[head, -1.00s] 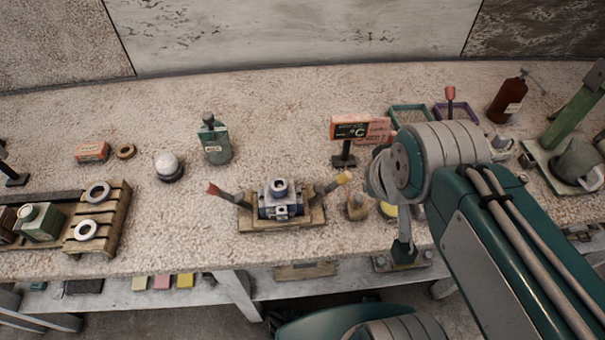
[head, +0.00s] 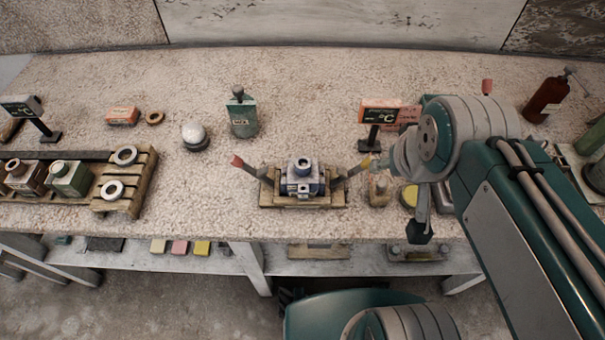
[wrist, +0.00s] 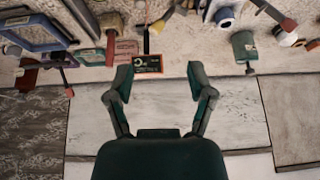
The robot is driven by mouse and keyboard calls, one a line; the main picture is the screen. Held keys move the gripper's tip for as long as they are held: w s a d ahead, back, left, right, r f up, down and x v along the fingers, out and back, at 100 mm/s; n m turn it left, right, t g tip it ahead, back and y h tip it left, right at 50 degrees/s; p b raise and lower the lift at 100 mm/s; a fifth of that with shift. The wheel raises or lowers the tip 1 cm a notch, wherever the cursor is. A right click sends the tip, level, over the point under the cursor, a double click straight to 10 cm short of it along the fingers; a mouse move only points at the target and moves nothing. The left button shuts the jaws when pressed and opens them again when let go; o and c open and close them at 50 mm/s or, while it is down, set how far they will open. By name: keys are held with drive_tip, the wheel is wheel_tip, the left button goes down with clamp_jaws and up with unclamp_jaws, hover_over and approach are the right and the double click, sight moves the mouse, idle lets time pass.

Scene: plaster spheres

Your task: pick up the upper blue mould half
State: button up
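The blue mould (head: 303,187) sits in a wooden cradle (head: 270,201) near the front of the table, with a round pale opening on top. The seam between its upper and lower halves is too small to make out. Levers with a red handle (head: 237,161) and a yellow handle (head: 366,163) slant out at its sides. In the wrist view, which is upside down, the blue mould (wrist: 226,16) shows at the top edge. My gripper (wrist: 160,80) is open and empty, apart from the mould. In the head view my arm hangs to the mould's right.
An orange-and-black sign (head: 385,112) stands behind and right of the mould. A wooden pallet (head: 143,165) with rings is further left. The tabletop behind the mould is clear.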

drive_tip(key=w+a+f+m+g, duration=0.1)
drive_tip(key=w+a+m+g, duration=0.15)
drive_tip(key=w+a, duration=0.4)
drive_tip(key=m+g, duration=0.2)
drive_tip(key=g, duration=0.1)
hover_over(302, 165)
wheel_tip(302, 165, down, 4)
wheel_tip(302, 165, down, 11)
drive_tip(key=shift+f, duration=0.15)
clamp_jaws()
